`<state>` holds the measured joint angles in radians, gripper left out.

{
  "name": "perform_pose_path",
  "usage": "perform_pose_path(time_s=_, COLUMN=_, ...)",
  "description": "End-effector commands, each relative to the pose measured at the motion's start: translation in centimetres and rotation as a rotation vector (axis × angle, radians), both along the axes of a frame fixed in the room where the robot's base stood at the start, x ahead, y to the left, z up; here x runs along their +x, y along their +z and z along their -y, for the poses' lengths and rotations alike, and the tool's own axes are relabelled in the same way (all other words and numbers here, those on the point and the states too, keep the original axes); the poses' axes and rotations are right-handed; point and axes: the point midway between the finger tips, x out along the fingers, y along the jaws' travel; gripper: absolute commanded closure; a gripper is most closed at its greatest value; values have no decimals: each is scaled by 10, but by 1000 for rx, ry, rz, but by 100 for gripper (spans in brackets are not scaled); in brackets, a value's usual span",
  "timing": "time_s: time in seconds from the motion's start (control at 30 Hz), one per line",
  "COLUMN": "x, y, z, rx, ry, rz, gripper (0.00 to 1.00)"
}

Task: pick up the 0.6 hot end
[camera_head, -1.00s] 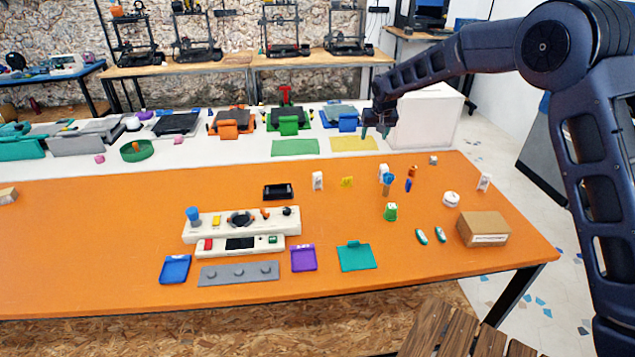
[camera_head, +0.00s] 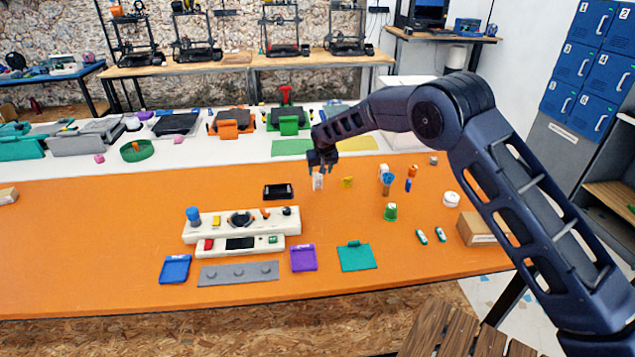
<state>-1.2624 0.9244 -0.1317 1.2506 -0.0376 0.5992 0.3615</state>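No label reading 0.6 is legible, so I cannot tell for certain which small part is the 0.6 hot end. A small upright white block (camera_head: 318,183) stands on the orange table, left of a small yellow piece (camera_head: 347,182). My gripper (camera_head: 321,172) is right at this white block in the picture and overlaps its top. The fingertips look apart, with nothing visibly held. Whether they are around the block or above it is too small to tell. Another whitish block (camera_head: 384,170) stands further right, behind a blue-topped brown piece (camera_head: 387,186).
An orange piece (camera_head: 412,171), a green cup (camera_head: 390,212) and a white round item (camera_head: 451,199) stand to the right. A black tray (camera_head: 278,192) and a white holder (camera_head: 215,228) are to the left. A cardboard box (camera_head: 474,231) is partly behind my arm.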

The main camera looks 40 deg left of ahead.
Motion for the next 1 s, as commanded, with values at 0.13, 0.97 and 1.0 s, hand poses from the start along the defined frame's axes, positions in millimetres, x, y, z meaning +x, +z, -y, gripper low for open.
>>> perform_pose_path(time_s=0.13, x=2, y=-8, z=-3, rx=0, ry=0, rz=0, gripper=42)
perform_pose_path(time_s=0.97, x=6, y=-56, z=-18, rx=1, ry=-1, rz=0, gripper=67)
perform_pose_path(time_s=1.0, x=6, y=-56, z=-18, rx=1, ry=-1, rz=0, gripper=75)
